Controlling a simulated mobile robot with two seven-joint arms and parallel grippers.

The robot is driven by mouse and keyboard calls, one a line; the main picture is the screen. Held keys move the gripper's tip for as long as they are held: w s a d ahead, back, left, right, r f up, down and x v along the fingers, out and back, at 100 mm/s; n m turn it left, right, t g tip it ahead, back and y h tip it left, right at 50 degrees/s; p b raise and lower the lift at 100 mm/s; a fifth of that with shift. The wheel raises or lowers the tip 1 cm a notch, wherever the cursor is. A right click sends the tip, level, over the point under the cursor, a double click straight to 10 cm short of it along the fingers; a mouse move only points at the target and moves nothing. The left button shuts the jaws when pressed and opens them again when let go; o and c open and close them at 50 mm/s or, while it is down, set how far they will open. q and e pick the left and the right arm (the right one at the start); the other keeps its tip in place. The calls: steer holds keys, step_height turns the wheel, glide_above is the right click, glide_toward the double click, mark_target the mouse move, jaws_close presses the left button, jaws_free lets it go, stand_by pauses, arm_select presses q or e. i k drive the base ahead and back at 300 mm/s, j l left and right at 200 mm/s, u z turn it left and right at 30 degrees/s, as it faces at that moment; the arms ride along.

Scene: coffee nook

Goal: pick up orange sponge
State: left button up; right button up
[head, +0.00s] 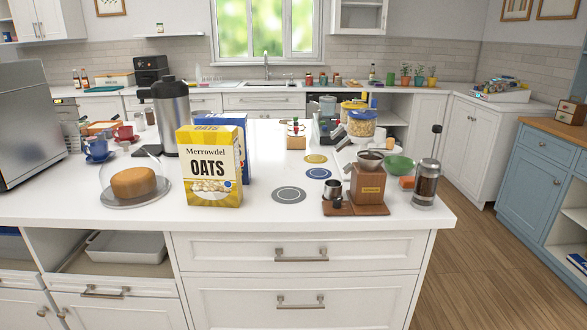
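A small orange block (407,182), which looks like the orange sponge, lies on the white island counter near its right edge. It sits just in front of a green bowl (398,166), between the wooden coffee grinder (368,185) and the glass French press (426,183). The French press stands close to its right and the grinder close to its left. Neither of my grippers shows in the head view.
A yellow oats box (209,166), a glass dome over a cake (133,182) and a steel airpot (172,118) stand on the left. Flat round coasters (289,194) lie mid-counter. The front middle of the counter (262,213) is clear. Wooden floor is open at right.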

mark_target(405, 183)
steer(key=i+l+u, duration=0.1)
steer(key=l+u, duration=0.4)
steer(key=l, duration=0.8)
